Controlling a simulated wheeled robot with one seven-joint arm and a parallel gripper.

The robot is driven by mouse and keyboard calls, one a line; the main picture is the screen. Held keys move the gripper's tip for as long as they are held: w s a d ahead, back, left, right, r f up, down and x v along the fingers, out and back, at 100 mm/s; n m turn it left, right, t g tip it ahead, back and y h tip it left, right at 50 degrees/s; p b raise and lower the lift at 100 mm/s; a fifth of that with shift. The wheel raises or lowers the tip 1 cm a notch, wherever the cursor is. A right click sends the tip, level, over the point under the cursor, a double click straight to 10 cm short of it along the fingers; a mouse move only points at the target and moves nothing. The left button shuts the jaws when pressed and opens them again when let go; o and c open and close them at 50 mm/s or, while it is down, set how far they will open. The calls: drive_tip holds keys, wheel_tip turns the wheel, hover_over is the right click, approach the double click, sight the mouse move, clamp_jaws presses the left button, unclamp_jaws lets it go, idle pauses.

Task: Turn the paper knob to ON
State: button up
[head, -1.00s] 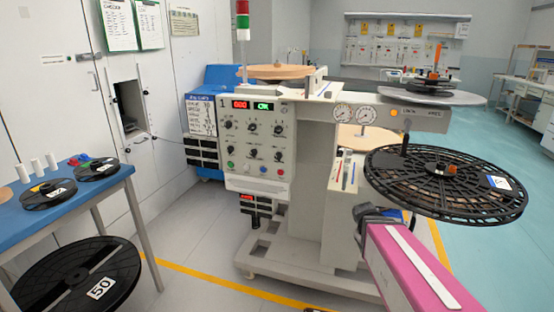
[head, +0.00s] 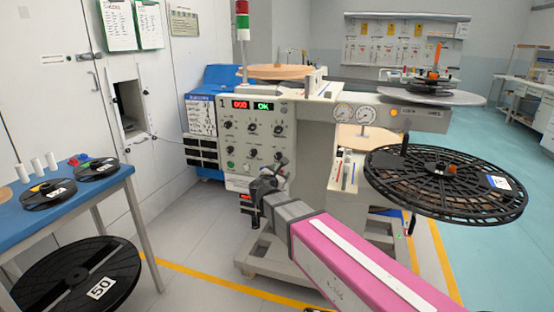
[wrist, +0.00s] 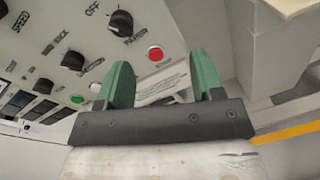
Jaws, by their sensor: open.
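My gripper (head: 270,182) is in front of the panel's lower right part. In the wrist view its two green fingers (wrist: 163,82) are apart with nothing between them. The knobs lie beyond and left of the fingers, untouched.
A red button (wrist: 155,53) sits just beyond the fingers. A large black reel (head: 445,185) juts out at right, above my pink arm. A blue table (head: 60,195) with small reels stands at left. The floor between table and machine is clear.

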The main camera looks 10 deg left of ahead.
sight(277, 157)
drive_tip(key=a+r+n+t+y, duration=0.1)
drive_tip(key=a+r+n, duration=0.1)
drive_tip(key=a, duration=0.2)
drive_tip(key=w, duration=0.9)
drive_tip(key=shift+w+d, duration=0.3)
drive_tip(key=shift+d, duration=0.1)
drive_tip(key=c, duration=0.9)
